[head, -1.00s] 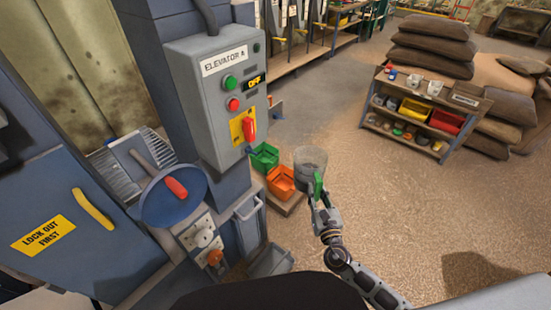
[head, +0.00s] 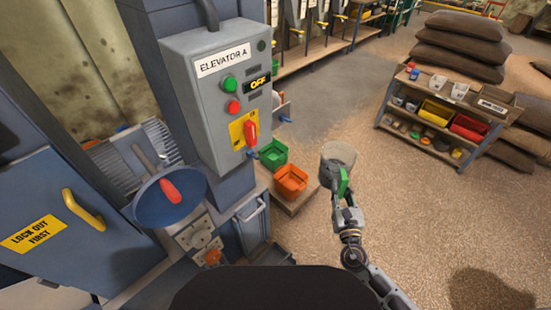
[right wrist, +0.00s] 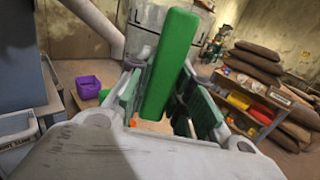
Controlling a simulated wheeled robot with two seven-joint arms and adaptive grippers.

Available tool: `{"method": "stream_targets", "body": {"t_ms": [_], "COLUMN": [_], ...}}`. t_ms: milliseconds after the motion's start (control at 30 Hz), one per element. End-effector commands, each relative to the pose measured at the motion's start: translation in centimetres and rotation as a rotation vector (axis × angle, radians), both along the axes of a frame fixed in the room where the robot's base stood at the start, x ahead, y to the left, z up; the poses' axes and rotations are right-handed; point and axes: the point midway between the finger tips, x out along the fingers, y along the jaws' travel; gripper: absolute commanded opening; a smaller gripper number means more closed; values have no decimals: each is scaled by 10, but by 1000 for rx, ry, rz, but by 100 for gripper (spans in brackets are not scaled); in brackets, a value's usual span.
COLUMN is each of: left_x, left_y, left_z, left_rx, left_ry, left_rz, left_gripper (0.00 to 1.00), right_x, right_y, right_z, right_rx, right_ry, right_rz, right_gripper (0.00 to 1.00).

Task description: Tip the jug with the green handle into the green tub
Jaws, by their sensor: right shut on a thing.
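The clear jug (head: 338,153) is held up in the head view, and its green handle (head: 344,183) sits between the fingers of my right gripper (head: 346,200). The right gripper is shut on that handle. In the right wrist view the green handle (right wrist: 172,65) stands between the two fingers, with the jug (right wrist: 190,22) behind it. The jug looks roughly upright; its contents cannot be made out. The green tub (head: 273,154) sits on a low board to the left of the jug, behind the orange tub (head: 290,181). My left gripper is not in view.
The grey control box (head: 222,90) of the elevator stands left of the tubs. A shelf cart (head: 440,120) with bins and stacked sacks (head: 460,45) stand at right. The floor between is clear.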

Motion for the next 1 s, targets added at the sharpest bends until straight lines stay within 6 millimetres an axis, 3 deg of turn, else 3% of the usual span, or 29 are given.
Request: {"method": "stream_targets", "body": {"t_ms": [900,1000], "left_x": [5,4], "left_y": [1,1], "left_z": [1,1], "left_rx": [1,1], "left_ry": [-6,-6], "left_rz": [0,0], "left_gripper": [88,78], "right_x": [1,1], "right_y": [0,0], "right_z": [3,3], "right_rx": [-1,0], "right_ry": [-6,-6], "right_rz": [-1,-1], "right_gripper": [0,0]}}
